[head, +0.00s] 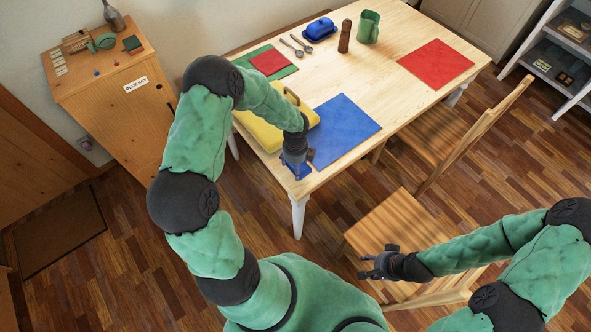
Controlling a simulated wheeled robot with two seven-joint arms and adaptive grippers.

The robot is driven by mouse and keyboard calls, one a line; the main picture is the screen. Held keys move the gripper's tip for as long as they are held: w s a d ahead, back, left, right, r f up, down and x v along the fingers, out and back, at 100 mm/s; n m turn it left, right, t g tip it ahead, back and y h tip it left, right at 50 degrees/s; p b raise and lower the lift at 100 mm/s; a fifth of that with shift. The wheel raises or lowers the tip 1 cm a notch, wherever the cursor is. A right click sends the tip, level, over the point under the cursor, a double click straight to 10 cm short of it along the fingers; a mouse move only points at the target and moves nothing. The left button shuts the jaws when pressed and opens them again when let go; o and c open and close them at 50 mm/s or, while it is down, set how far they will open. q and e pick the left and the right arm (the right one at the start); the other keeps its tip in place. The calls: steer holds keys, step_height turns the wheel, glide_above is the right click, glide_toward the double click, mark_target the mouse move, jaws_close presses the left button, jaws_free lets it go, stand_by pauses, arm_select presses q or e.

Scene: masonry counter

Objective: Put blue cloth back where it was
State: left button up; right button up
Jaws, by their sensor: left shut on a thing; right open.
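My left gripper (297,160) is at the near-left corner of the wooden table (390,101), shut on a small blue cloth (303,171). The gripper hides part of the cloth, and I cannot tell whether the cloth touches the tabletop. A larger flat blue mat (346,130) lies just beyond, to the right. My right gripper (368,266) is open and empty above the chair seat, away from the table.
A red-on-green mat (283,72), spoons (296,46), blue dish (320,28), brown mill (344,37), green mug (368,27) and red mat (436,66) are farther back. Chairs (395,232) flank the right.

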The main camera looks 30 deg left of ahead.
arm_select(q)
steer(key=shift+f+b, duration=0.45)
steer(key=shift+f, duration=1.2)
steer(key=shift+f, duration=0.1)
steer(key=o, duration=1)
